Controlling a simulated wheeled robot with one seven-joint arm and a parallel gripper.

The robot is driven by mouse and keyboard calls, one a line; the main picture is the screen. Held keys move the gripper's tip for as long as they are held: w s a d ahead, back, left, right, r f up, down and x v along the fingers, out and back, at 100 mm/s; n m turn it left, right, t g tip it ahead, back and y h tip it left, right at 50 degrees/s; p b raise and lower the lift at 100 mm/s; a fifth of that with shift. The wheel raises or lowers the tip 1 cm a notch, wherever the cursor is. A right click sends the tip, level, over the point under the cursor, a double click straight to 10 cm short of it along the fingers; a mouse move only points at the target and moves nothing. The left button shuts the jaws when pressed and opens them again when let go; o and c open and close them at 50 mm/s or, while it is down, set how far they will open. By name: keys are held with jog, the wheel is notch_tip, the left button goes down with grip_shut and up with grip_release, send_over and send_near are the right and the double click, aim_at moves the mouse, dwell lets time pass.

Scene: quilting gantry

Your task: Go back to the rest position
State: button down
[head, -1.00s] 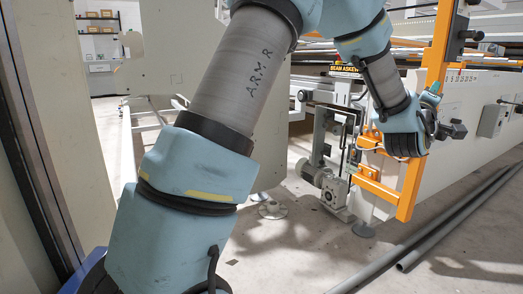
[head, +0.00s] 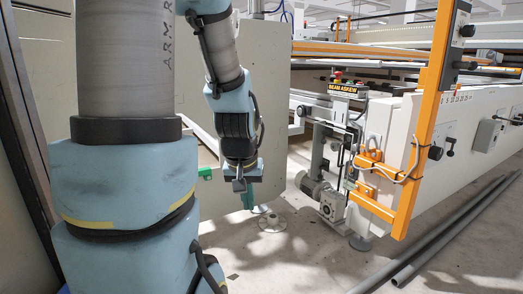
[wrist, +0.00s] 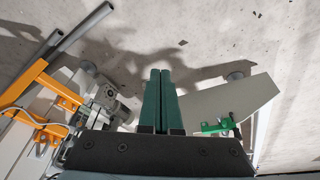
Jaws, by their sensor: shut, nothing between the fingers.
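My gripper (head: 248,200) hangs pointing down in the middle of the head view, left of the orange frame. Its two green fingers also show in the wrist view (wrist: 160,98), side by side and shut, with nothing between them. Concrete floor lies beyond the fingertips, and the gripper touches nothing that I can see. My upper arm covers the left part of the head view.
An orange frame (head: 425,125) stands at the right, with a motor unit (head: 322,197) at its foot. Grey pipes (head: 455,232) lie on the floor at the lower right. A pale panel (head: 270,105) stands behind my gripper. A green clamp-like part (wrist: 217,126) shows in the wrist view. Open floor lies below the gripper.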

jog(key=s+a+g, duration=0.1)
jog(key=s+a, duration=0.2)
jog(key=s, duration=0.1)
jog(key=w+d+p+v, duration=0.1)
jog(key=w+p+v, duration=0.1)
jog(key=p+v, duration=1)
jog(key=w+r+p+v, duration=0.1)
jog(key=w+p+v, duration=0.2)
jog(key=p+v, duration=0.9)
jog(key=w+d+p+v, duration=0.1)
jog(key=w+p+v, duration=0.1)
jog(key=p+v, duration=1.1)
jog(key=shift+r+g+y+p, duration=0.3)
jog(key=shift+r+g+p, duration=0.15)
jog(key=shift+p, duration=0.2)
